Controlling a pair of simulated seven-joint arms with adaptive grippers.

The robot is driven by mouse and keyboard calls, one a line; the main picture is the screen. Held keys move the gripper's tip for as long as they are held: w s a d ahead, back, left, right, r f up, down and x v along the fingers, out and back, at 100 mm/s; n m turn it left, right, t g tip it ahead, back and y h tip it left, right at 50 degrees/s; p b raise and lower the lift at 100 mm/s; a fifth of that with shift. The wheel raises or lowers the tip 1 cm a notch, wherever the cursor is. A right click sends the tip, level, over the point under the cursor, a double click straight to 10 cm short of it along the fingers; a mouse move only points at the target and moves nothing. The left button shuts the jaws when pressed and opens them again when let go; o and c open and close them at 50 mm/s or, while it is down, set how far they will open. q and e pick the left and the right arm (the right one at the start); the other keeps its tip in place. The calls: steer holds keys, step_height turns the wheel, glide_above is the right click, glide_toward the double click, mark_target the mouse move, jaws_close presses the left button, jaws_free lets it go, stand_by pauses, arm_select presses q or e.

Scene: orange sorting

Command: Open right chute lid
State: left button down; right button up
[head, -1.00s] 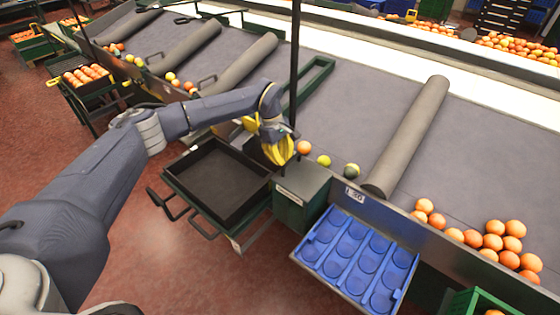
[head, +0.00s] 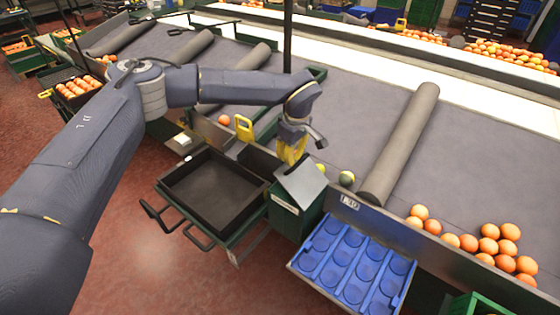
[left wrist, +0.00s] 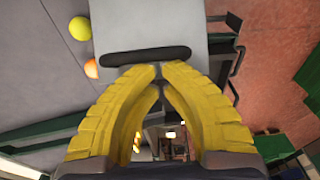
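The right chute is a green box (head: 290,222) beside the conveyor. Its grey lid (head: 306,186) is tilted up, no longer flat on the box. My left gripper (head: 290,163) is at the lid's upper edge in the head view. In the left wrist view, the yellow fingertips (left wrist: 160,70) come almost together right at a dark handle strip (left wrist: 145,56) on the grey lid (left wrist: 150,25). I cannot tell whether the tips grip the strip or only touch it. My right gripper is not in view.
A black tray (head: 172,182) stands left of the chute and a blue tray (head: 327,262) right of it. An orange fruit (left wrist: 91,68) and a yellow one (left wrist: 80,28) lie beside the lid. A grey roller (head: 402,145) crosses the belt; several oranges (head: 468,243) lie right of it.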

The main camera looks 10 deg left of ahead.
arm_select(q)
steer(key=s+d+r, duration=0.1)
steer(key=s+d, duration=0.1)
steer(key=d, duration=0.3)
steer(key=s+d+r+y, duration=0.1)
steer(key=s+d+r, duration=0.1)
steer(key=d, duration=0.4)
steer(key=shift+s+r+t, duration=0.3)
steer(key=shift+s, duration=0.45)
stand_by(0.6)
